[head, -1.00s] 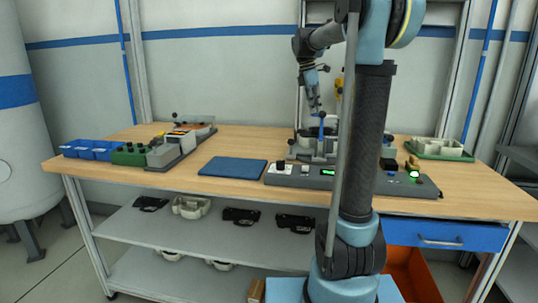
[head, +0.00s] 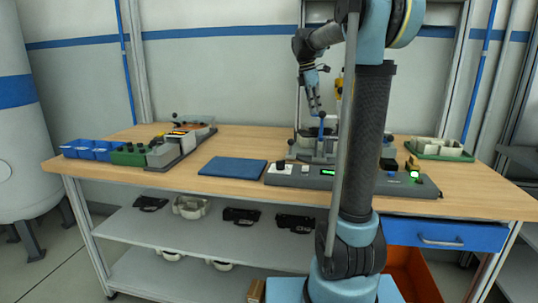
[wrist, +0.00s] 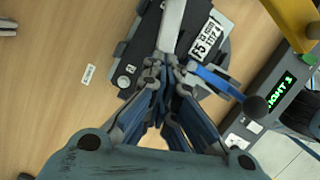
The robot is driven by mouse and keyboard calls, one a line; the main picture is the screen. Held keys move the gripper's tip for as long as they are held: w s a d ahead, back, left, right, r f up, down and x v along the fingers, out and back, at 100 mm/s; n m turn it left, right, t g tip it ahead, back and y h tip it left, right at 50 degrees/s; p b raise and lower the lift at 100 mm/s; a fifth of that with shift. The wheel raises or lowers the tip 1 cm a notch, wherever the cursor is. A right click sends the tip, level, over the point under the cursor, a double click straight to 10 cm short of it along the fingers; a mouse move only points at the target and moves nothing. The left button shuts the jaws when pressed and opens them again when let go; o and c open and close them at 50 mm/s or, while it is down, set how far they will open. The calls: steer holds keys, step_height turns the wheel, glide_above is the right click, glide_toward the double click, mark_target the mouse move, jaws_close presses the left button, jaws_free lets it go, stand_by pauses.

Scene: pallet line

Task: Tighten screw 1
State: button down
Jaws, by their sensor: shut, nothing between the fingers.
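My gripper (wrist: 168,68) is shut and empty, its fingertips together over the fixture in the wrist view. In the head view my gripper (head: 317,112) hangs just above the fixture (head: 308,153) at the back of the bench. In the wrist view the fixture (wrist: 143,57) has a dark plate, a white printed label (wrist: 207,37) and a light grey bar beyond the fingertips. A blue lever (wrist: 215,80) with a black knob lies right of the fingers. I cannot make out screw 1; the fingers hide part of the plate.
A control panel (head: 290,177) with a lit green display stands in front of the fixture; the display (wrist: 280,95) partly reads "IGHT 1". A yellow part (wrist: 292,20) is at upper right. A blue mat (head: 232,167), blue bins (head: 92,150) and a green tray (head: 428,155) are on the bench.

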steer(key=shift+r, duration=0.1)
stand_by(2.3)
step_height(320, 180, up, 9)
stand_by(1.4)
